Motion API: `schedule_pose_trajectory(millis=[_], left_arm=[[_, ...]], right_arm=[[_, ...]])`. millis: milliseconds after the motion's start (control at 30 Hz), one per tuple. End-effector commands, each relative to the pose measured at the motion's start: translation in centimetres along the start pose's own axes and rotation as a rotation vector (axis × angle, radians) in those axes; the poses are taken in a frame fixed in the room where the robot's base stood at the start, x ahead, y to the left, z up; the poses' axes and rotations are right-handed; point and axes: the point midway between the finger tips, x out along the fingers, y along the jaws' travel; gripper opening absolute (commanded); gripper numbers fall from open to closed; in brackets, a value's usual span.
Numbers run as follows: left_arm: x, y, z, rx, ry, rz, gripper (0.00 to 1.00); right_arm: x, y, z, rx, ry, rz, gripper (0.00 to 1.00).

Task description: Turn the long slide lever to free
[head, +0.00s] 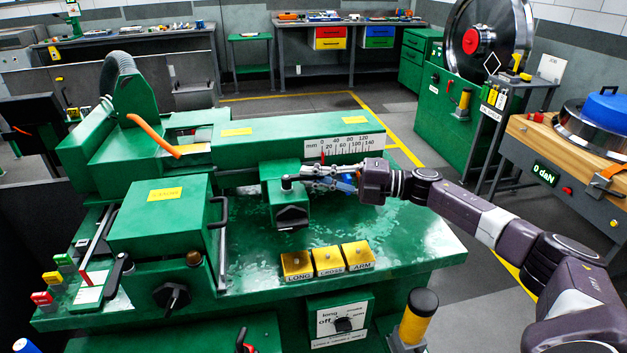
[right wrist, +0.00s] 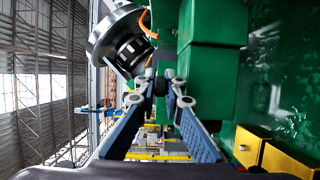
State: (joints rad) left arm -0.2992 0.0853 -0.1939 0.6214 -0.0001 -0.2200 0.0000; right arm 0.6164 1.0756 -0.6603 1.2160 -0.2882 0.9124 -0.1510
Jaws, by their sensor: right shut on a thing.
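My right gripper (head: 308,177) reaches in from the right to the small green tool block (head: 280,210) on the machine. Its fingers are shut around a small dark handle (head: 287,182) at the block's top; the handle also shows between the fingertips in the right wrist view (right wrist: 160,86). The fingers partly hide it. A black lever (head: 120,270) stands at the front left, beside a white plate with a red pointer (head: 88,287). No readable label there tells me whether it is the long slide lever. My left gripper is not in view.
Yellow boxes marked LONG (head: 296,264), CROSS (head: 328,260) and ARM (head: 357,255) sit on the green bed. A selector dial (head: 343,324) is below them. A yellow-and-black post (head: 418,317) stands at the front. The bed's right part is clear.

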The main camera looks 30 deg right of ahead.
Motion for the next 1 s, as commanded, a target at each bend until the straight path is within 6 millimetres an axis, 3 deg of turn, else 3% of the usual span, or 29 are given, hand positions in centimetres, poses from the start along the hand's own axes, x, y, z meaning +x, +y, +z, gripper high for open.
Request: schedule_pose_trajectory(millis=[433, 467, 500, 767, 1000], left_arm=[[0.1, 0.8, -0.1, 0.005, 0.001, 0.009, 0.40], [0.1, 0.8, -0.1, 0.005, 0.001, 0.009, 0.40], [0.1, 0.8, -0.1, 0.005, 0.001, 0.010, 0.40], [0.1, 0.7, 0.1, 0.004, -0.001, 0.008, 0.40], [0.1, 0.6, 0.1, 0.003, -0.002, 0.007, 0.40]], right_arm=[[0.0, -0.2, -0.1, 0.000, 0.008, -0.003, 0.00], [0.0, -0.2, -0.1, 0.000, 0.008, -0.003, 0.12], [0.0, -0.1, -0.1, 0.000, 0.008, -0.002, 0.16], [0.0, -0.1, -0.1, 0.000, 0.007, -0.001, 0.16], [-2.4, -0.2, 0.1, 0.001, 0.004, -0.004, 0.16]])
